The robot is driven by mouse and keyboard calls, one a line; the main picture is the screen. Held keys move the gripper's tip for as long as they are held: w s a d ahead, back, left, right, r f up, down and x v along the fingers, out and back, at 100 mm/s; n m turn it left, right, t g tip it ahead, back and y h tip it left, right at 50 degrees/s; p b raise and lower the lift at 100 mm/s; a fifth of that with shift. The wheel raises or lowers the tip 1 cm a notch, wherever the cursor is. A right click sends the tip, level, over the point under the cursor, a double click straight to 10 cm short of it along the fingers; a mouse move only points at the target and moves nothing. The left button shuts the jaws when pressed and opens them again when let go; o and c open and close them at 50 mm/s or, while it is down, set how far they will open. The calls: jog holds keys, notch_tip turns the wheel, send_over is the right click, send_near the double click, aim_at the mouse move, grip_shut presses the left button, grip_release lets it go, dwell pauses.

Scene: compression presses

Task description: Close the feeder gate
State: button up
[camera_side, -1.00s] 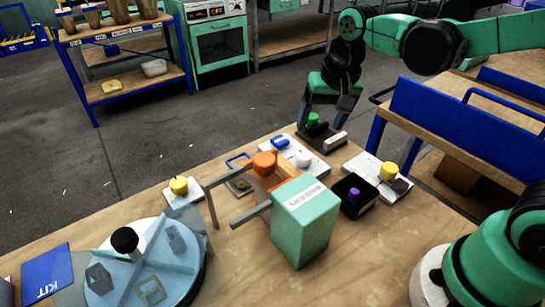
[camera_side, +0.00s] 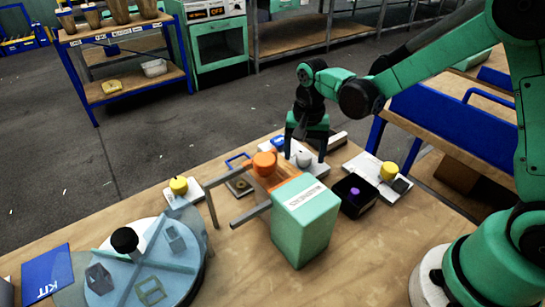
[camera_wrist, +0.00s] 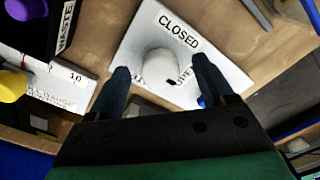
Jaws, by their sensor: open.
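A round white knob (camera_side: 304,159) stands on a white plate (camera_wrist: 222,58) at the back of the table. In the wrist view the knob (camera_wrist: 160,64) sits between my two fingertips. The plate reads CLOSED above the knob and OPEN at its lower right. A further label at lower left is partly hidden. A small dark mark shows at the knob's lower right edge. My gripper (camera_side: 305,155) points down over the knob, open, one finger on each side. I cannot tell whether the fingers touch it. The gripper (camera_wrist: 160,76) hides part of the plate.
An orange press part (camera_side: 264,163) and a green box (camera_side: 305,222) stand in front of the plate. A black WASTE bin (camera_side: 345,207) with a purple piece and a yellow knob (camera_side: 389,171) are to the right. A turntable (camera_side: 150,265) is at front left.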

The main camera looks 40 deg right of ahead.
grip_shut()
jog(key=shift+n, duration=0.3)
jog(key=n, duration=0.3)
jog(key=shift+n, duration=0.4)
jog(key=n, duration=0.9)
jog(key=shift+n, duration=2.3)
